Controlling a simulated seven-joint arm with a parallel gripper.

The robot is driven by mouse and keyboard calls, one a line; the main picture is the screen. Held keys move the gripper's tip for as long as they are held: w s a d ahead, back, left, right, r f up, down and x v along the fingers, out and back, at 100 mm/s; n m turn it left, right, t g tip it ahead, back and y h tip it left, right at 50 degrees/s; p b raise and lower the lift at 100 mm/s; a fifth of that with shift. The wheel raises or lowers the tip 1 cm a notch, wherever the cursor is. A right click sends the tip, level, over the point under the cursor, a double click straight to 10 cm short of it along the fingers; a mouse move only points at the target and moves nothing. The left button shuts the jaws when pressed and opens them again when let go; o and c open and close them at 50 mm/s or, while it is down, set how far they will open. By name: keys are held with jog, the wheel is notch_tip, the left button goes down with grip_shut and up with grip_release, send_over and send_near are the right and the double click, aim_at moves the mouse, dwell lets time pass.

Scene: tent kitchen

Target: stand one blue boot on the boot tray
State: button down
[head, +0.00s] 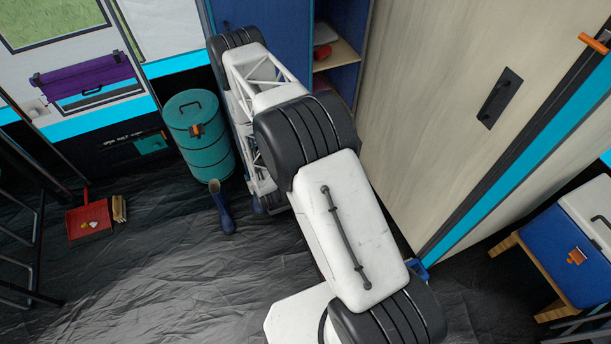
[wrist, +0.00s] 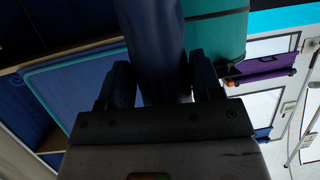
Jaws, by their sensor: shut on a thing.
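In the wrist view my gripper (wrist: 160,82) is shut on the shaft of a dark blue boot (wrist: 153,35), one finger on each side. The rest of this boot runs out of the picture at the top. My arm hides my gripper there; a bit of dark blue shows beside the arm. The boot tray is not clearly identified; a blue panel with a teal edge (wrist: 70,88) fills the left of the wrist view, and I cannot tell whether it is the tray.
The teal barrel (head: 198,135) stands beside my arm, next to a blue cabinet with a wooden shelf (head: 338,55). A red dustpan (head: 89,218) lies on the floor at left. A blue and white cooler (head: 570,240) stands at right. The dark floor at lower left is mostly clear.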

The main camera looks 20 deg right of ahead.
jog(key=shift+w+d+r+h, duration=0.25)
jog(key=shift+w+d+r, duration=0.4)
jog(key=shift+d+r, duration=2.5)
jog(key=shift+w+d+r+h, duration=0.25)
jog(key=shift+w+d+r, duration=0.5)
jog(key=shift+r, duration=4.6)
jog(key=w+d+f+y, duration=0.1)
jog(key=w+d+f, duration=0.2)
jog(key=d+f, duration=0.4)
jog(key=w+d+f+n+y, duration=0.1)
jog(key=w+d+f, duration=0.2)
jog(key=d+f, duration=0.4)
notch_tip(320, 180, down, 6)
jog(key=shift+n+y, duration=0.3)
jog(key=shift+f, duration=0.2)
notch_tip(320, 180, down, 14)
jog(key=shift+r, duration=0.25)
jog(key=shift+w+a, duration=0.1)
jog(key=shift+w, duration=0.05)
